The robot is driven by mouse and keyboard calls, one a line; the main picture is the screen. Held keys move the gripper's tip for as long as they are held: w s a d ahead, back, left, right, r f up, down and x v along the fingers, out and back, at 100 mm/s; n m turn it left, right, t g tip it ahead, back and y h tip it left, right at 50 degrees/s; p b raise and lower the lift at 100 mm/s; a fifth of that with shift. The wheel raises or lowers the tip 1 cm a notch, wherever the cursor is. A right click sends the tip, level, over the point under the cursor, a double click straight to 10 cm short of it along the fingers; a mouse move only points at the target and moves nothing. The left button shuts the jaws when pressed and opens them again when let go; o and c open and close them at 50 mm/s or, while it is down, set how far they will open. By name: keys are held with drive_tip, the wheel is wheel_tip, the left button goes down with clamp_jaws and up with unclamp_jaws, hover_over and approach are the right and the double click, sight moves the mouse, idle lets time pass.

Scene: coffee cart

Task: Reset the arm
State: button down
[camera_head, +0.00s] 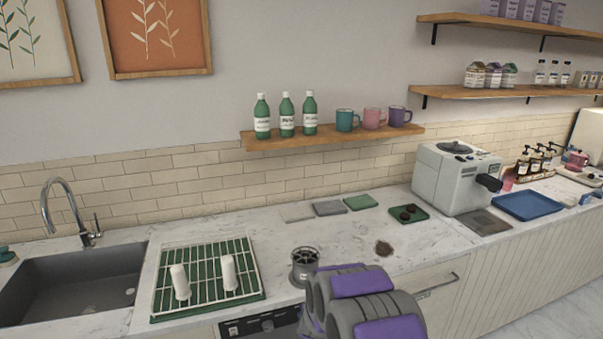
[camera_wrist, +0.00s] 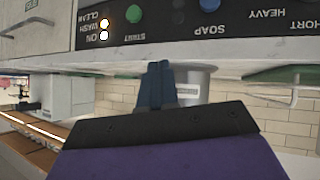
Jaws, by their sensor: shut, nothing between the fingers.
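My arm (camera_head: 365,300), grey with purple pads, rises at the bottom centre of the head view, in front of the counter. Its fingers do not show clearly there. In the wrist view, which is upside down, my gripper (camera_wrist: 160,85) shows as two dark blue fingers close together, shut with nothing between them. They point toward the dishwasher's control panel (camera_wrist: 200,18) and the counter edge. A grey metal canister (camera_wrist: 196,86) appears just beside the fingers; in the head view the canister (camera_head: 305,266) stands upright on the counter near my arm.
A drying rack (camera_head: 207,245) with two white upright objects stands left of the canister, beside the sink (camera_head: 75,285). A green tray (camera_head: 420,222) and a white coffee machine (camera_head: 445,180) are farther right. Counter between rack and back trays is clear.

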drive_tip(key=s+r+g+y, duration=0.25)
drive_tip(key=s+r, duration=0.35)
drive_tip(key=s, duration=0.4)
drive_tip(key=s+r+g+y, duration=0.1)
drive_tip(key=s+r+g, duration=0.2)
drive_tip(key=s+r, duration=0.55)
drive_tip(key=s+d+r+g, duration=0.1)
drive_tip(key=s+d+g, duration=0.1)
drive_tip(key=s, duration=0.9)
drive_tip(key=s+d+r+m+g+h, duration=0.1)
drive_tip(key=s+d+r+g, duration=0.1)
drive_tip(key=s, duration=0.8)
drive_tip(key=s+d+r+g+h, duration=0.1)
drive_tip(key=s+d+r+g, duration=0.1)
drive_tip(key=s, duration=0.9)
drive_tip(key=shift+s+d+m+g, duration=0.3)
drive_tip(key=shift+d+g, duration=0.15)
drive_tip(key=shift+d, duration=0.65)
